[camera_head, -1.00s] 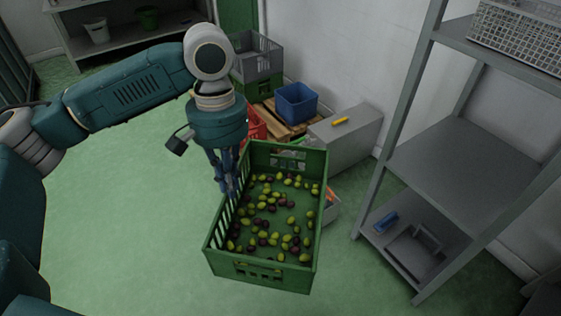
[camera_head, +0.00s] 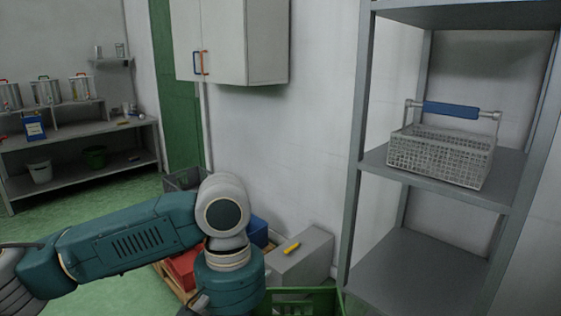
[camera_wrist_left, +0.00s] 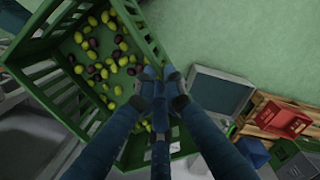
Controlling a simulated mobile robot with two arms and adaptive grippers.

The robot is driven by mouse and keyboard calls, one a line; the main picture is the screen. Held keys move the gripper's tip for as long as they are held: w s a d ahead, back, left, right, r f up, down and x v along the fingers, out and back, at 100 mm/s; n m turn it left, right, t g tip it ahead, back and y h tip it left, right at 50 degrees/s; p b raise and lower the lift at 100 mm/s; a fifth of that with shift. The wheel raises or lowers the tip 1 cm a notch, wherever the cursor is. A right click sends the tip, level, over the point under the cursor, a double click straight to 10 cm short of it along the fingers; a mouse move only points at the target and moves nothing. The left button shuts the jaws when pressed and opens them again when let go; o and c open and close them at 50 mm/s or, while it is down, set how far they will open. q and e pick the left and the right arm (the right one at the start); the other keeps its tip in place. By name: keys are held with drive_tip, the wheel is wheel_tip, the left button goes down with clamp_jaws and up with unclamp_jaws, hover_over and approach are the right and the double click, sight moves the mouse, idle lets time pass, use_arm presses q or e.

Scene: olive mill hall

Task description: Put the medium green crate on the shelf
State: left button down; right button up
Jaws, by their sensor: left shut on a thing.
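The green crate (camera_head: 300,294) shows only as a rim and part of a wall at the bottom edge of the head view. In the left wrist view the crate (camera_wrist_left: 52,78) is large, with green and dark olives inside. My left gripper (camera_wrist_left: 158,95) is shut on the crate's side wall; its fingers are out of frame in the head view. The grey metal shelf (camera_head: 415,275) stands at the right of the head view, with its lower visible board bare. The crate is to the left of the shelf. My right gripper is not in view.
A light wire basket (camera_head: 442,155) with a blue handle stands on the shelf's middle board. A grey box (camera_head: 303,258) with a yellow item on top stands by the wall. A red crate (camera_head: 184,268) and a blue crate (camera_head: 257,232) are behind my left arm.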

use_arm(q)
drive_tip(key=s+r, duration=0.3)
drive_tip(key=shift+s+a+r, duration=0.15)
drive_tip(key=shift+s+r, duration=0.05)
drive_tip(key=shift+s, duration=0.1)
drive_tip(key=w+f, duration=0.5)
drive_tip(key=shift+w+f, duration=0.15)
drive_tip(key=shift+w, duration=0.05)
drive_tip(key=s+r, duration=0.5)
drive_tip(key=shift+s+r, duration=0.1)
drive_tip(key=shift+s, duration=0.2)
drive_tip(key=shift+w, duration=0.1)
